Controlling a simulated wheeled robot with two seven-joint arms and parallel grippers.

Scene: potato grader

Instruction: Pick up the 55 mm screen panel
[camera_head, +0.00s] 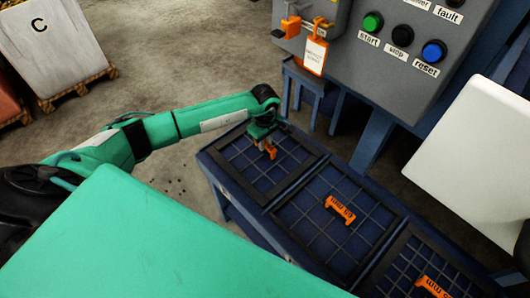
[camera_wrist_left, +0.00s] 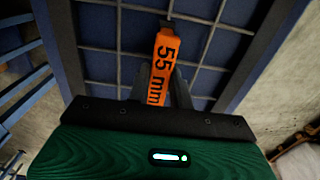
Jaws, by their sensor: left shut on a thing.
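The 55 mm screen panel (camera_head: 252,168) is a black-framed dark grid at the far left end of a row of panels on a blue rack. Its orange handle, marked "55 mm" in the left wrist view (camera_wrist_left: 164,62), stands at the middle of the grid. My left gripper (camera_head: 268,146) is above this panel, shut on the orange handle, and hides part of it. In the left wrist view the dark fingers (camera_wrist_left: 158,90) sit on both sides of the handle. I cannot tell whether the panel is lifted off the rack. My right gripper is not in view.
A second panel with an orange handle (camera_head: 340,208) lies beside it, and a third handle (camera_head: 433,287) shows at lower right. Behind stands a grey control box (camera_head: 385,62) with start, stop and reset buttons and a hanging orange tag (camera_head: 315,55).

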